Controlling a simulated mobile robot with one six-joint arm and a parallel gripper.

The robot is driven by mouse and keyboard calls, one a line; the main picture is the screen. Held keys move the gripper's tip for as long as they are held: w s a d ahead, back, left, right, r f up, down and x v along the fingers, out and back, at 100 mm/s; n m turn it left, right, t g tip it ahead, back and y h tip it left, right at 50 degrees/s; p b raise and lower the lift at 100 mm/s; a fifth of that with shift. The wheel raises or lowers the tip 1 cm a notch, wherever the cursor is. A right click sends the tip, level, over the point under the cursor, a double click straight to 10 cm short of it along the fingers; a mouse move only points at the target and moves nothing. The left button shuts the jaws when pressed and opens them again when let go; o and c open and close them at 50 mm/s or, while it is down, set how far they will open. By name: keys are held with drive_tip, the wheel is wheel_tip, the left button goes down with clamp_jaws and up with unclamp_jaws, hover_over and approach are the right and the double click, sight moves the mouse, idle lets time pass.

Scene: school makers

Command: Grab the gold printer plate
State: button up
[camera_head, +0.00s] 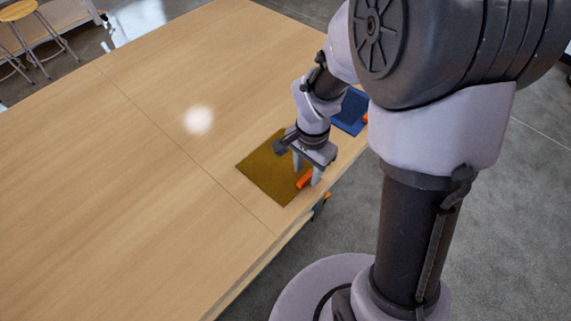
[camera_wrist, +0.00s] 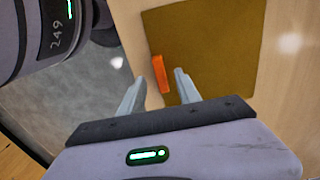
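The gold printer plate (camera_head: 265,168) lies flat on the wooden table near its right edge in the head view. It has an orange tab (camera_head: 304,180) on its edge. In the wrist view the plate (camera_wrist: 205,45) fills the upper right, and the orange tab (camera_wrist: 161,74) shows between the fingers. My gripper (camera_head: 307,178) is over the tab end of the plate. In the wrist view my gripper (camera_wrist: 160,90) is open, with one finger on each side of the tab and a gap to it. I cannot tell how high the fingertips are above the table.
A blue plate (camera_head: 351,112) with an orange tab lies farther along the same table edge, partly hidden by my arm. The wooden table (camera_head: 130,200) is bare to the left. Stools (camera_head: 35,35) stand at the far left. Grey floor lies beyond the table's right edge.

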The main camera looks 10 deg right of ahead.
wheel_tip(320, 180, down, 2)
drive_tip(key=shift+w+f, duration=0.1)
drive_tip(key=shift+f, duration=0.15)
drive_tip(key=shift+r, duration=0.1)
clamp_jaws()
drive_tip(key=shift+r, duration=0.15)
